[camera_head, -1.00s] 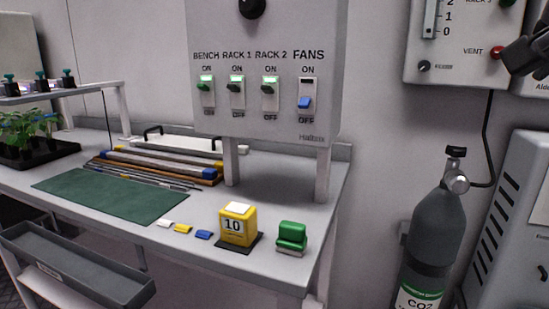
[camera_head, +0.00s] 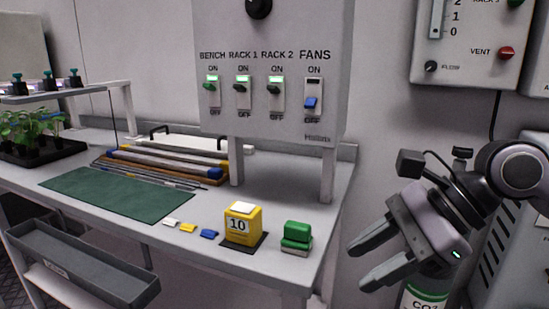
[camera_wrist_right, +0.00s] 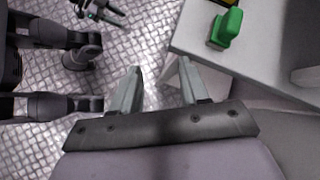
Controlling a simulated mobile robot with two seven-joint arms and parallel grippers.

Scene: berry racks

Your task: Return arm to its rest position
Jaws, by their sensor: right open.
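In the right wrist view the open fingers (camera_wrist_right: 160,68) point over the patterned metal floor, left of the bench corner. A small gripper-like part (camera_wrist_right: 100,10), seemingly my left gripper, shows at the top edge of that view, too small and cut off to read. The left gripper is not in the head view.
The bench (camera_head: 330,205) holds a yellow block marked 10 (camera_head: 241,225), a green block (camera_head: 297,235) near its right end, and a green mat (camera_head: 115,194). A switch panel (camera_head: 275,125) stands above it. The CO2 cylinder (camera_head: 425,296) is partly hidden behind my right arm.

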